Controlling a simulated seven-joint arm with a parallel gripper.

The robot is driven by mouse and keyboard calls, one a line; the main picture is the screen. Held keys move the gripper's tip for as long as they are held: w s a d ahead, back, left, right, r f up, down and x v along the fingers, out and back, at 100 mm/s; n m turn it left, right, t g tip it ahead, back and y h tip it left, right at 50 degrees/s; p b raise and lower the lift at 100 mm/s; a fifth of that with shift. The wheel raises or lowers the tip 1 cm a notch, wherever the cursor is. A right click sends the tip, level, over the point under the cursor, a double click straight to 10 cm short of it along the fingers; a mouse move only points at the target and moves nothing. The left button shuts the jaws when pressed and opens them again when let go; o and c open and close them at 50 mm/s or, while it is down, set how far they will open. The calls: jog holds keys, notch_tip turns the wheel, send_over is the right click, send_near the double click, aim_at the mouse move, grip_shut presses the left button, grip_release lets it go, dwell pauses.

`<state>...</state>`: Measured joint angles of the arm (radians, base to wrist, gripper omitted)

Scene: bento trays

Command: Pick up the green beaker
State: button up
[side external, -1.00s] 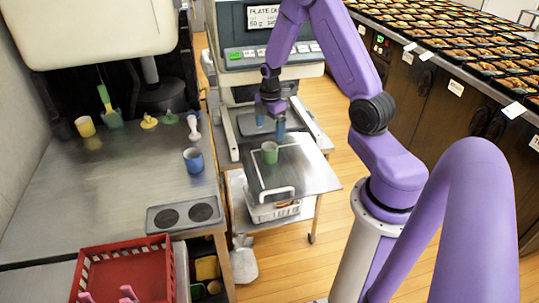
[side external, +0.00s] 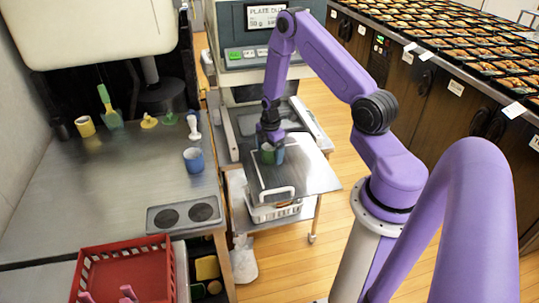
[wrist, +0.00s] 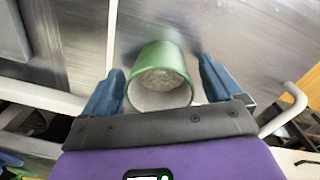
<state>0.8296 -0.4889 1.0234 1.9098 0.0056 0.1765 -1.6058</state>
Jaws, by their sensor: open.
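The green beaker (side external: 267,156) stands on the metal cart top (side external: 305,172) in the side external view, partly hidden by my gripper. In the wrist view the green beaker (wrist: 160,80) shows its open mouth toward the camera and looks empty. My gripper (wrist: 160,88) is open, with one blue finger on each side of the beaker. I see a gap at the right finger; the left finger is very close to the beaker's wall, and I cannot tell if it touches. In the side external view my gripper (side external: 270,150) is down at the beaker.
A blue cup (side external: 194,160) stands on the steel counter (side external: 100,190) to the left. A cart handle (side external: 277,192) rises at the cart's front edge. The scale machine (side external: 265,50) stands behind. A red crate (side external: 125,270) sits at lower left. The cart top around the beaker is clear.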

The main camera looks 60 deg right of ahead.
jog(key=shift+f, duration=0.55)
jog(key=c, duration=1.2)
jog(key=shift+r, duration=0.1)
jog(key=shift+r, duration=0.45)
notch_tip(320, 180, up, 2)
jog(key=shift+r, duration=0.1)
jog(key=s+a+r, duration=0.2)
jog(key=s+r, duration=0.1)
jog(key=s, duration=0.1)
jog(key=s+a+r, duration=0.2)
jog(key=s+r, duration=0.1)
jog(key=s, duration=0.1)
jog(key=s+a+r, duration=0.2)
jog(key=s+r, duration=0.1)
jog(key=s, duration=0.1)
jog(key=shift+s+a+r, duration=0.2)
jog(key=shift+s+r, duration=0.05)
jog(key=shift+r, duration=0.15)
